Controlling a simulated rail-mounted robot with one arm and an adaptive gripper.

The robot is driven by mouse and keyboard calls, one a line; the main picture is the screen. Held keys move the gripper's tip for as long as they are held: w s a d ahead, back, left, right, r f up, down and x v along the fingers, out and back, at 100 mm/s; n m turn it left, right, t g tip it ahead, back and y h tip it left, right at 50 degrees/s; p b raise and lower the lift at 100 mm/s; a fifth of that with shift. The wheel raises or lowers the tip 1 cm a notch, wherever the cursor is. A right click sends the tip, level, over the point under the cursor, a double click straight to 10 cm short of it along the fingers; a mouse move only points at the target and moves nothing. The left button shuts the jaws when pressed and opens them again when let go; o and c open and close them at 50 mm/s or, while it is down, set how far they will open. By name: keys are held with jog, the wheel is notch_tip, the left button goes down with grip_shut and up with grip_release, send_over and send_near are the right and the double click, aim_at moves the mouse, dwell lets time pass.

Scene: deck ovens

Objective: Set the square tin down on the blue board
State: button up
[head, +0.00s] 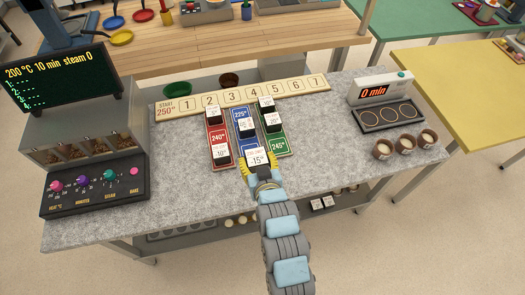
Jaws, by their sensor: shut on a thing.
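My gripper (260,166), with yellow fingertips, is shut on a dark block with a white top marked "-15°" (257,156). The block is at the near end of the blue board (240,113), which is marked 225°. It covers that end of the board, and I cannot tell whether it touches the board. Another white-topped block (245,129) stands on the middle of the blue board. I cannot make out a thing that is clearly a square tin; the held block is squarish.
The red board (217,138) at left and green board (279,145) at right carry similar blocks. Behind is a numbered strip (243,96). A control panel (95,187) stands left. Three cups (405,144) and a timer (380,91) stand right. The grey counter is clear at front right.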

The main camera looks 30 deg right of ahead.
jog(key=shift+f+b+x, duration=0.25)
jog(key=shift+b+x, duration=1.2)
jog(key=shift+b, duration=0.7)
jog(key=d+b+x, duration=0.1)
jog(key=b+x, duration=0.2)
jog(key=x, duration=0.4)
send_over(251, 147)
jog(key=s+a, duration=0.1)
jog(key=s, duration=0.1)
notch_tip(251, 147, down, 6)
jog(key=shift+s+r, duration=0.1)
jog(key=shift+r, duration=0.15)
jog(key=shift+f+b, duration=0.65)
jog(key=shift+f, duration=0.9)
jog(key=shift+f, duration=0.35)
jog(key=shift+f, duration=0.25)
jog(key=o, duration=1.3)
jog(key=shift+c, duration=0.2)
